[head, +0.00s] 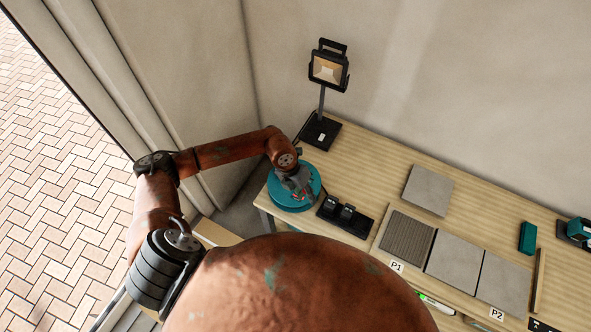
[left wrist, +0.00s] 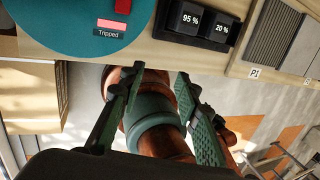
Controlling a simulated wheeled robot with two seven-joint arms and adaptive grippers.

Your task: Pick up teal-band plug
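My left gripper (head: 300,192) is over the round teal unit (head: 283,203) at the table's left end in the head view. In the left wrist view my left gripper (left wrist: 157,82) is open, its two fingers wide apart. No plug can be clearly made out in either view. The teal unit (left wrist: 60,25) has a red part on top and a pink display labelled "Tripped". It lies beyond the fingertips in the wrist view. A rust-coloured, teal-ringed shape shows behind the fingers, below the table edge; I cannot tell what it is. My right gripper is not in view.
A black dock (head: 344,217) with two units reading 95 % and 20 % stands right of the teal unit. A work lamp (head: 328,70) stands behind. Tiles (head: 455,262) marked P1 and P2 and a loose tile (head: 428,190) lie further right.

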